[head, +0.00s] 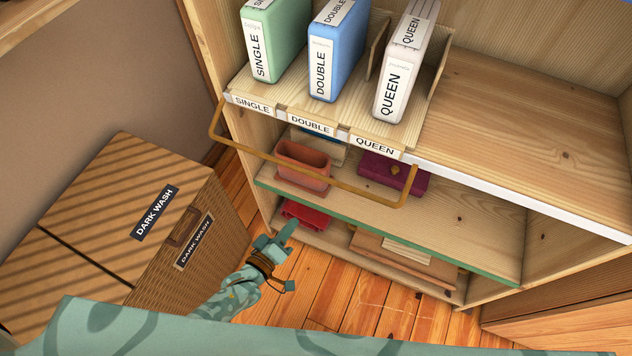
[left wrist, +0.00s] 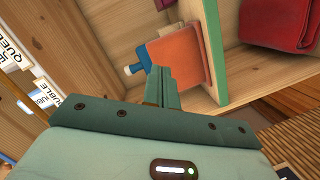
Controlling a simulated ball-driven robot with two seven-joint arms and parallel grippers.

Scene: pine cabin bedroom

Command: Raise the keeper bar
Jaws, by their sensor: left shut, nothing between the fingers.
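The keeper bar (head: 318,180) is a golden-brown, U-shaped bar across the front of the shelf unit in the head view. Its long rail hangs below the labelled shelf edge, its two ends reaching up to either side of the SINGLE, DOUBLE and QUEEN bays. My left gripper (head: 284,234) is shut and empty, below the bar in the picture and in front of the lower shelves, apart from the bar. In the left wrist view its shut fingers (left wrist: 160,88) point toward an orange-red box (left wrist: 178,54). My right gripper is not in view.
Green SINGLE (head: 278,40), blue DOUBLE (head: 338,50) and pale QUEEN (head: 405,65) boxes stand on the upper shelf. A DARK WASH hamper (head: 120,220) stands left. Floor shows between hamper and shelves.

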